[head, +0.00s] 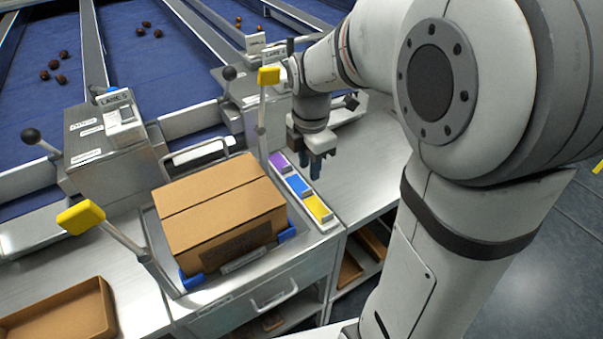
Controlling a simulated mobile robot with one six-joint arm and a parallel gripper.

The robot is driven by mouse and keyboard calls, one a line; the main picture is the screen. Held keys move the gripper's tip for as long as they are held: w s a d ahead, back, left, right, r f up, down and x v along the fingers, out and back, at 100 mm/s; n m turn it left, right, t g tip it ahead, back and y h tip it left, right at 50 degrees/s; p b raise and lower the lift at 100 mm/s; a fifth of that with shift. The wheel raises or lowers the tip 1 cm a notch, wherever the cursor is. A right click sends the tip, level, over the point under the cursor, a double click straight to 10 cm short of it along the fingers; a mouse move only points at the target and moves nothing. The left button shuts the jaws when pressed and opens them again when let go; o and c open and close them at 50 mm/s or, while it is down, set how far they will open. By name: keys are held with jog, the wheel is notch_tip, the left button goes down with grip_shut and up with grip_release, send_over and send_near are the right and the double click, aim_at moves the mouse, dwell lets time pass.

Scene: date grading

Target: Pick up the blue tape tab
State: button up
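The blue tape tab (298,185) lies in a narrow white tray to the right of the cardboard box, between a purple tab (280,162) and a yellow tab (317,207). My gripper (310,168) points down, just above and to the right of the tray in the picture. Its two fingers appear a little apart, with nothing visible between them. The gripper looks clear of the blue tab, but its exact height above the bench is hard to judge.
A closed cardboard box (222,208) sits in a metal fixture with yellow-topped levers (82,217) on either side. An open brown tray (62,318) is at lower left. Blue lanes with several dates (62,55) lie behind. Bare metal bench (375,165) is right of my gripper.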

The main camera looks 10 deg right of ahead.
aim_at(307, 195)
jog(key=f, duration=0.8)
jog(key=shift+w+a, duration=0.15)
jog(key=shift+w, duration=0.15)
jog(key=shift+r, duration=0.1)
grip_shut()
